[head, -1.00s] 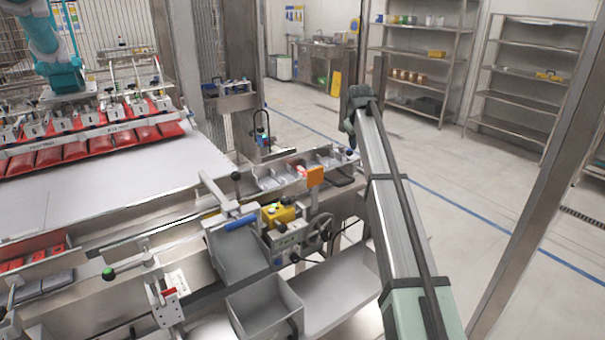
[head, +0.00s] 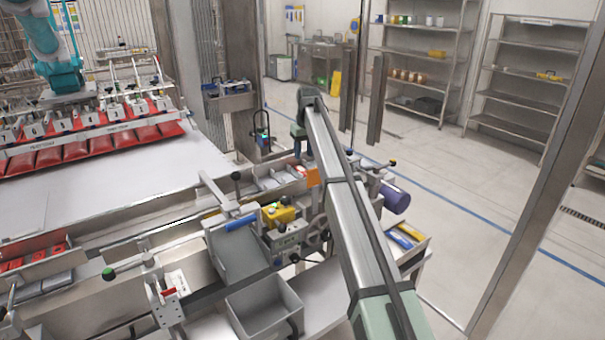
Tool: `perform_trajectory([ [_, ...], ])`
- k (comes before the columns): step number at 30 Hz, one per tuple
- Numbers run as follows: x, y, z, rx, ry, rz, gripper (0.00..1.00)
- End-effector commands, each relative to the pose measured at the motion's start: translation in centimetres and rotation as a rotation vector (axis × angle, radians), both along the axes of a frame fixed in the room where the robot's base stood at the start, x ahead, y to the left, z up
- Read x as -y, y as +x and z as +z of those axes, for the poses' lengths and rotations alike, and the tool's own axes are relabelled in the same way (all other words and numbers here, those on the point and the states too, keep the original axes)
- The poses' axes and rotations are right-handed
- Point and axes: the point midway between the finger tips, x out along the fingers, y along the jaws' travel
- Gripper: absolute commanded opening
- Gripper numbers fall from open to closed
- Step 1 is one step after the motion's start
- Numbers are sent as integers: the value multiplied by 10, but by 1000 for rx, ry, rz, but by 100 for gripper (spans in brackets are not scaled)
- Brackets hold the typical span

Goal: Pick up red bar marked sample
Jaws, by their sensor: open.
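My arm reaches out from the lower right. At its far end my gripper (head: 298,150) hangs down over the row of metal compartments (head: 262,174) behind the orange tag (head: 313,177); it is small here, and its jaws are open. A small red piece (head: 299,168) shows in the compartments just below the gripper, apart from it as far as I can tell. It may be the bar marked sample, but no marking is readable. Red packs also lie in a bin at the lower left (head: 45,250).
A yellow box (head: 278,214), handwheel (head: 318,230) and levers stand in front of the compartments. A purple cylinder (head: 396,197) and a tray with blue and yellow items (head: 405,238) are right of my arm. Red pouches (head: 75,148) hang under the picker.

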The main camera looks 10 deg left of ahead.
Motion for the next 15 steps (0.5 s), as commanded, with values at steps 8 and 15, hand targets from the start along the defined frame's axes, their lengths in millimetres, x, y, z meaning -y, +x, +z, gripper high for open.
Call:
perform_trajectory([
  [8,-2,3,-22,1,-1,0,40],
  [15,-3,7,-45,-1,-1,0,40],
])
